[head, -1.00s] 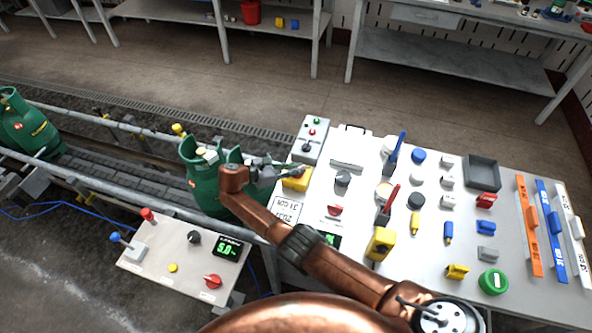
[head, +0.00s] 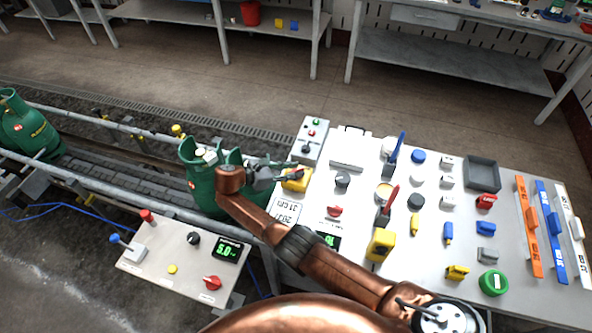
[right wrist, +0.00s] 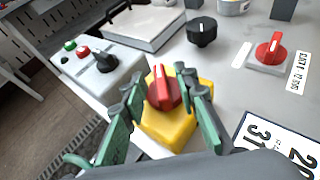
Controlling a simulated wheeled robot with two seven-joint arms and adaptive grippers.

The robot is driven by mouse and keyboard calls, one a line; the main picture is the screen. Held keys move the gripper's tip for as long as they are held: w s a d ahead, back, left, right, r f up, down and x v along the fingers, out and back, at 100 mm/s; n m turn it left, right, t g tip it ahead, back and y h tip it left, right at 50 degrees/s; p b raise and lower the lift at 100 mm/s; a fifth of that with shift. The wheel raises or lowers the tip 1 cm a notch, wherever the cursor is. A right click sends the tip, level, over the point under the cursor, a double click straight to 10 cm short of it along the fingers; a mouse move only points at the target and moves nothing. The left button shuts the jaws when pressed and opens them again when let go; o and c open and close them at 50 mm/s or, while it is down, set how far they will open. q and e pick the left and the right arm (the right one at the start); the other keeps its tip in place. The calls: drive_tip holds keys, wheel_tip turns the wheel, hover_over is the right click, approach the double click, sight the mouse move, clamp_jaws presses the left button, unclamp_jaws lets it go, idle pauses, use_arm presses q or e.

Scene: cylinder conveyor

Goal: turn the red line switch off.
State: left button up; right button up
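The red switch knob (right wrist: 163,90) sits on a yellow box (right wrist: 172,128) and stands between the two fingers of my right gripper (right wrist: 160,84). The fingers are on either side of the knob and very close to it; I cannot tell whether both touch it. In the head view my right gripper (head: 270,175) is over the yellow box (head: 298,180), at the table's left edge, and hides most of the knob. My left gripper is not in view.
A grey box with green and red buttons and a black knob (right wrist: 103,62) is close on the left. A black knob (right wrist: 202,32) and another red knob (right wrist: 271,48) are behind and to the right. Green gas cylinders (head: 202,190) stand on the conveyor beside my arm.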

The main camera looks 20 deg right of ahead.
drive_tip(key=v, duration=0.6)
drive_tip(key=shift+a, duration=0.25)
